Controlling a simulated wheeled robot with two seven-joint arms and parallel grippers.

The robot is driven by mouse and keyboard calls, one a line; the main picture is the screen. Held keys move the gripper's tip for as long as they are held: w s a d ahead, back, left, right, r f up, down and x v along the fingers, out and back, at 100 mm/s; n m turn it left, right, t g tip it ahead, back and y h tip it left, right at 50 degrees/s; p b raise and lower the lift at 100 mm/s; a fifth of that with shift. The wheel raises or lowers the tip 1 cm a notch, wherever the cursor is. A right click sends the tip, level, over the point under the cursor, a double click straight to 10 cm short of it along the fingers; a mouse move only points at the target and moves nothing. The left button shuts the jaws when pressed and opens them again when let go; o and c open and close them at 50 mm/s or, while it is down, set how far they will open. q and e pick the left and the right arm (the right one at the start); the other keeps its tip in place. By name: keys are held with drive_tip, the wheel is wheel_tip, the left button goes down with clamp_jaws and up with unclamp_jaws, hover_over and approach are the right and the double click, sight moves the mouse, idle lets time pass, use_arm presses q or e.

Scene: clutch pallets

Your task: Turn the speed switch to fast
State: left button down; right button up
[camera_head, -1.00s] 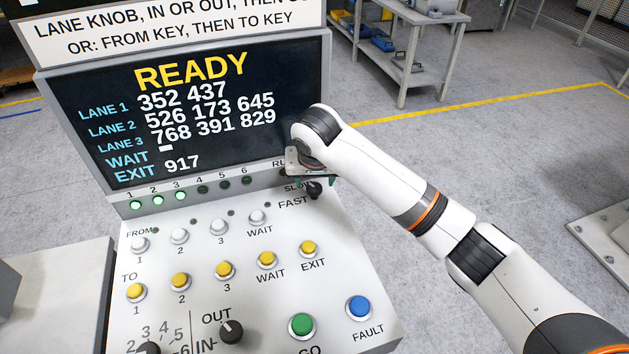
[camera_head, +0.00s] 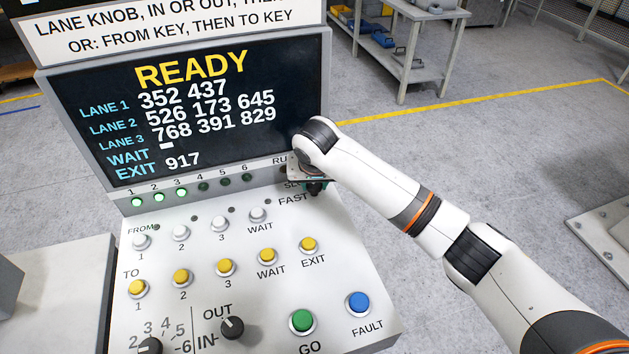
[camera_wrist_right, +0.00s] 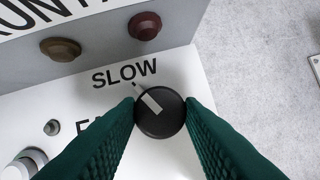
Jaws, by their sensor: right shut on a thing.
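The speed switch (camera_wrist_right: 172,122) is a round black knob with a white pointer line. In the right wrist view the line points up and left, at the tick below the word SLOW. The word FAST is mostly hidden behind the left finger there. My right gripper (camera_wrist_right: 160,108) has its green fingers shut on the knob, one on each side. In the head view my right gripper (camera_head: 314,181) is at the upper right of the panel and covers most of the knob and part of the SLOW label. My left gripper is not in view.
The console panel (camera_head: 207,262) carries white and yellow keys, a green GO button (camera_head: 302,321), a blue FAULT button (camera_head: 358,304) and other black knobs. The screen (camera_head: 110,85) reads READY. A brown lamp or button (camera_wrist_right: 62,47) and a red one (camera_wrist_right: 145,25) sit above SLOW.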

drive_tip(key=shift+d+r+n+y+p, duration=0.1)
drive_tip(key=shift+n+y+p, duration=0.25)
drive_tip(key=shift+n+p, duration=0.55)
drive_tip(key=shift+d+r+n+y+p, duration=0.1)
drive_tip(key=shift+n+y+p, duration=0.25)
drive_tip(key=shift+n+p, duration=0.5)
drive_tip(key=n+p, duration=0.1)
drive_tip(key=n+g+y+p, duration=0.1)
drive_tip(key=n, duration=0.1)
drive_tip(key=shift+w+f+n, duration=0.1)
drive_tip(key=shift+w+n, duration=0.05)
drive_tip(key=shift+n, duration=0.1)
drive_tip(key=shift+d+n+g+y, duration=0.1)
drive_tip(key=shift+n+g+y, duration=0.3)
drive_tip(key=shift+n, duration=0.8)
drive_tip(key=shift+w+n+g+y, duration=0.15)
drive_tip(key=shift+n+g+y, duration=0.2)
drive_tip(key=shift+n, duration=0.95)
drive_tip(key=o, duration=1)
drive_tip(key=shift+c, duration=0.2)
drive_tip(key=b+v, duration=0.3)
drive_tip(key=v, duration=0.9)
drive_tip(key=shift+b, duration=0.35)
